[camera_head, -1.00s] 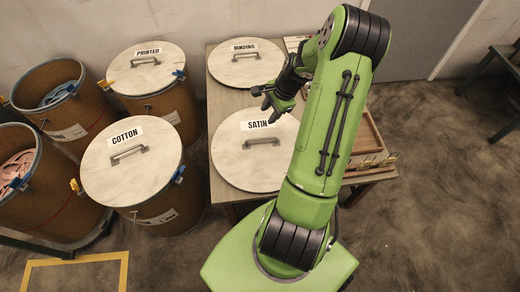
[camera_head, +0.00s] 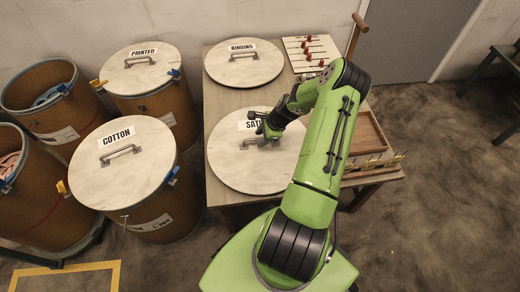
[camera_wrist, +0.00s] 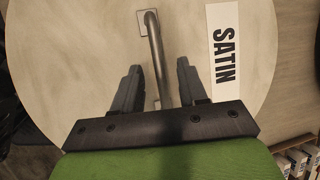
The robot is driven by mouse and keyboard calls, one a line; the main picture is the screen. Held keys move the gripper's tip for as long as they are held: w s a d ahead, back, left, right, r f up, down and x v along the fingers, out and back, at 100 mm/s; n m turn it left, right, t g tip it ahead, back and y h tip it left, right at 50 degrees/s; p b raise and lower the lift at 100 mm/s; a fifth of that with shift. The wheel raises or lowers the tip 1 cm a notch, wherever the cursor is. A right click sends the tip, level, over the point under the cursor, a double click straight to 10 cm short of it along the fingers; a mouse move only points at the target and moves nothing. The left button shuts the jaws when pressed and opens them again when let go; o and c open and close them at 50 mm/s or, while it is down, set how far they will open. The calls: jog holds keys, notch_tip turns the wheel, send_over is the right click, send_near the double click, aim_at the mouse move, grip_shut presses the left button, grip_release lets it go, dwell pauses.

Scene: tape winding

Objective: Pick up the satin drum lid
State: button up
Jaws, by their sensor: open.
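The satin drum lid (camera_head: 230,172) is a round pale lid lying flat on the wooden table. It carries a grey bar handle (camera_head: 250,144) and a white label reading SATIN, partly hidden by my gripper in the head view. My gripper (camera_head: 266,136) is low over the lid at its handle. In the wrist view my gripper (camera_wrist: 159,85) is open, with one dark finger on each side of the handle (camera_wrist: 154,50). The fingers appear apart from the bar. The SATIN label (camera_wrist: 224,50) lies to the right of the fingers there.
The binding lid (camera_head: 244,70) lies behind on the same table (camera_head: 222,100). A pegged rack (camera_head: 310,52) and a wooden tray (camera_head: 368,135) are on the right. The cotton drum (camera_head: 122,165), printed drum (camera_head: 140,62) and two open drums stand left.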

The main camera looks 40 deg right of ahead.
jog(key=shift+x, duration=1.15)
jog(key=shift+s+r, duration=0.1)
jog(key=shift+r, duration=0.05)
jog(key=shift+c, duration=0.5)
grip_shut()
